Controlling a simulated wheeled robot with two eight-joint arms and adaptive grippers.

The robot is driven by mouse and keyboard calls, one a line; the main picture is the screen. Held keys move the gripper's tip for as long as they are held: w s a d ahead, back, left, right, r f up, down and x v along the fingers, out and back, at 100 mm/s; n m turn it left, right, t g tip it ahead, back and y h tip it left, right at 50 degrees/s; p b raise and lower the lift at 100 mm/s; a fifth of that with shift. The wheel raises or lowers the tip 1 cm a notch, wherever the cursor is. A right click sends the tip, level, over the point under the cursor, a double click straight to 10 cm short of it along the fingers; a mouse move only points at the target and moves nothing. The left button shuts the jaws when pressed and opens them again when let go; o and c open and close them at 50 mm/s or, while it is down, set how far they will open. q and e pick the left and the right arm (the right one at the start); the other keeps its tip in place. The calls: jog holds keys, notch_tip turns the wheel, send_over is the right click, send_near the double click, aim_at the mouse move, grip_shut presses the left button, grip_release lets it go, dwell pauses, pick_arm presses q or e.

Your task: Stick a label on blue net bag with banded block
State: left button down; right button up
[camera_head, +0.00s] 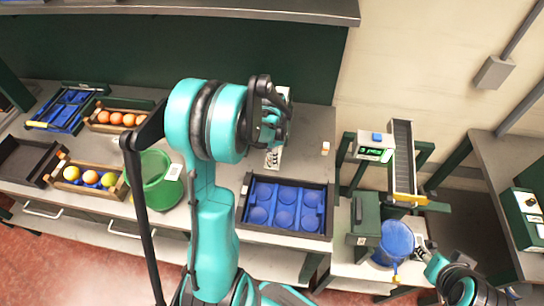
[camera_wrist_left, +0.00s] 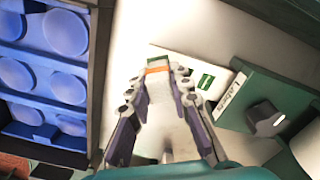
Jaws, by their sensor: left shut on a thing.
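A white sheet with a green label (camera_wrist_left: 206,81) lies beside the block. The blue net bag (camera_head: 396,240) is at the lower right, below the scale. My right gripper (camera_head: 422,250) is at the bag's right side; its fingers are too small to judge.
A small pale block with orange (camera_head: 325,149) lies on the table's right part. A blue-lined tray (camera_head: 245,205) stands in front. A green bucket (camera_head: 150,190) and crates of fruit (camera_head: 62,160) are at left. A scale (camera_head: 365,153) and conveyor (camera_head: 402,150) are at right. A green device (camera_wrist_left: 270,95) is near the left gripper.

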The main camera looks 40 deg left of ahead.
pick_arm(q)
jog(key=shift+r+p, duration=0.45)
jog(key=shift+r, duration=0.05)
jog(key=shift+r+p, duration=2)
jog(key=shift+r, duration=1)
jog(key=shift+f, duration=0.1)
